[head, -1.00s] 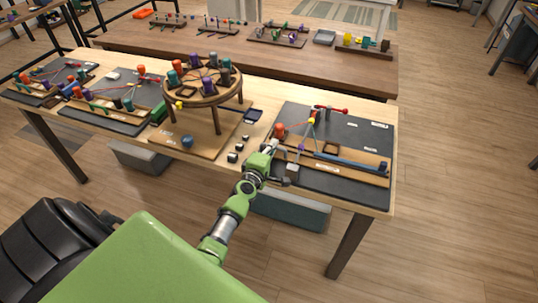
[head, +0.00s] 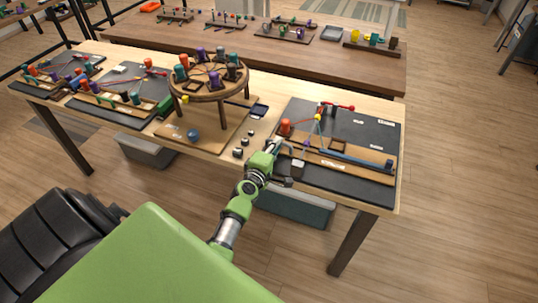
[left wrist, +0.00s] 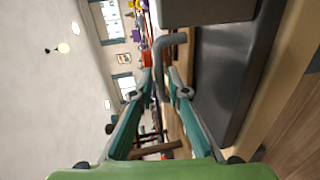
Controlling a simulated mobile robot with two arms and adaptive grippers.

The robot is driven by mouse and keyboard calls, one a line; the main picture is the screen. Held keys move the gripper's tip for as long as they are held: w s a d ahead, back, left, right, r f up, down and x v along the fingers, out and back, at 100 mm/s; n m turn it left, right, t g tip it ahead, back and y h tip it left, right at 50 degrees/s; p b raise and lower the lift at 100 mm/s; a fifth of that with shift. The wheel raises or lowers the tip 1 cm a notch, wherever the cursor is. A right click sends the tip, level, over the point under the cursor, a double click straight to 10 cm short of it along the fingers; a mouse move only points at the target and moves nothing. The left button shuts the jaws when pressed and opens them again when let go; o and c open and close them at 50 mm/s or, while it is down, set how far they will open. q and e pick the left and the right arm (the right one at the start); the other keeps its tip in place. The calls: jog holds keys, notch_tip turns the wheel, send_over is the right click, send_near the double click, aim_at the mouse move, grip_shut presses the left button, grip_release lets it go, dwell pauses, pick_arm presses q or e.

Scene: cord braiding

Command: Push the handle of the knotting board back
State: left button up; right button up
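The knotting board (head: 340,188) is a dark panel with wooden strips at the right end of the near table. A grey bent handle (head: 276,146) stands at its left front side. My left gripper (head: 273,154) reaches it from the front. In the left wrist view the handle (left wrist: 158,62) passes between the teal fingertips of my left gripper (left wrist: 161,82), which look closed around it. A grey block (left wrist: 205,10) sits beside the handle in that view; a small block (head: 297,165) shows there in the head view. My right gripper is not in view.
A round braiding stand (head: 209,90) with coloured bobbins stands left of the board. Small dark pieces (head: 240,148) lie between them. A grey bin (head: 295,207) is under the table.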

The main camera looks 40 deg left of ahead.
pick_arm(q)
jog(key=v, duration=0.9)
jog(key=shift+r, duration=0.1)
